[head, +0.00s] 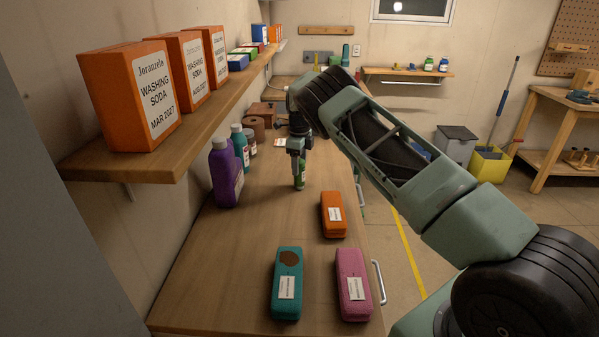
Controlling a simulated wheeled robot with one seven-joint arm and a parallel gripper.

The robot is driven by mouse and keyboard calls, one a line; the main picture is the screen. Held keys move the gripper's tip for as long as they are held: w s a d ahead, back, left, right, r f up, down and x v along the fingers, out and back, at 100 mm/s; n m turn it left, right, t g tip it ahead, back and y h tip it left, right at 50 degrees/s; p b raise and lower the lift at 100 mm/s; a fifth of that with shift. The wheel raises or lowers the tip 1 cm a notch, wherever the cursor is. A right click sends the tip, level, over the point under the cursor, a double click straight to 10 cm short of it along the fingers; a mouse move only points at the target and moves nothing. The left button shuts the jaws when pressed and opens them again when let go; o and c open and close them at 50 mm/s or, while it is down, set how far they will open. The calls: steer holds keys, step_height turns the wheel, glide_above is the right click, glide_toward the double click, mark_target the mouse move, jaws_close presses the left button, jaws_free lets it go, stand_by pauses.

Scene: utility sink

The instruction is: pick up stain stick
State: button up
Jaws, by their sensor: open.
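A slim green upright item with a pale label (302,174) stands on the wooden counter below my gripper. It looks like the stain stick, but its label is too small to read. My gripper (297,158) points down at this item with its jaws open. Its fingers hide the upper part of the item, and I cannot tell whether they touch it.
The counter (240,255) also holds an orange case (333,214), a teal case (287,283), a pink case (353,284) and a purple bottle (225,175) beside a teal bottle (240,146). A shelf with washing soda boxes (128,96) overhangs the left. The counter's middle left is clear.

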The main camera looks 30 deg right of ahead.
mark_target(300, 174)
steer(key=shift+s+f+p, duration=0.1)
steer(key=shift+f+p, duration=0.35)
steer(key=shift+f, duration=1.25)
steer(key=c, duration=1.1)
steer(key=shift+o, duration=0.2)
steer(key=shift+r, duration=0.15)
